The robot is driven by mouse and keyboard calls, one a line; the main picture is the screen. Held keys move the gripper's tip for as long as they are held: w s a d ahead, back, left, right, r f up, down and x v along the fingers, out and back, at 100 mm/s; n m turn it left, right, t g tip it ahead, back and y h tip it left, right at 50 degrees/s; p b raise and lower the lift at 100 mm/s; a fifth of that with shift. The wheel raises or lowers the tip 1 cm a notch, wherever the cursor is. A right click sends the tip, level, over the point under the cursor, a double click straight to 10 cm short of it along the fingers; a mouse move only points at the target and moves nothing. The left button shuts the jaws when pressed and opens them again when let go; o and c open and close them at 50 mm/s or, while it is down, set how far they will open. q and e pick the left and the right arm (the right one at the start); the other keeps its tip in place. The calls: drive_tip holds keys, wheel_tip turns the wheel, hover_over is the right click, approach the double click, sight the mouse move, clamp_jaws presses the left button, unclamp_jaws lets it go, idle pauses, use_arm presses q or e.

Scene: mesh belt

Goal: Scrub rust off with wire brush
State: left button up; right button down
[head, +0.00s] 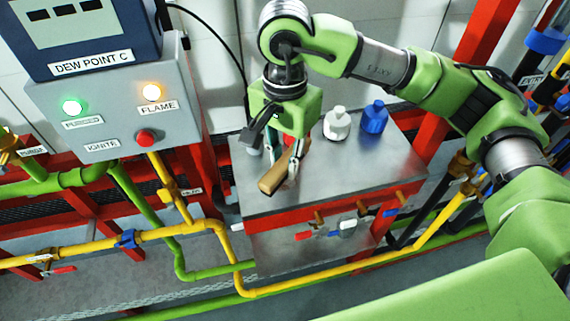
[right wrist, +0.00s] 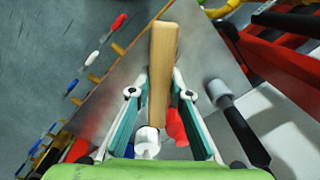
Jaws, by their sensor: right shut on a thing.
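The wire brush shows as a tan wooden handle (head: 273,180), which also runs up the middle of the right wrist view (right wrist: 163,62). I cannot make out its bristles. My right gripper (head: 290,165) is shut on the handle, with a finger on each side of it in the right wrist view (right wrist: 160,95). It holds the brush over the front left part of the grey metal cabinet top (head: 350,178); I cannot tell whether the brush touches that top. I cannot make out any rust patch. My left gripper is not in view.
A white bottle (head: 337,124) and a blue bottle (head: 374,118) stand at the back of the cabinet top. A control box (head: 115,105) with lit lamps stands at the left. Yellow pipes (head: 300,288) and small valves run along the front. The cabinet top's right half is clear.

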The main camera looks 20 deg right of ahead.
sight(283, 160)
drive_tip(key=r, duration=0.1)
drive_tip(key=r+p, duration=0.1)
drive_tip(key=shift+a+r, duration=0.25)
drive_tip(key=shift+r, duration=0.1)
drive_tip(key=shift+d+r, duration=0.15)
drive_tip(key=shift+r, duration=0.25)
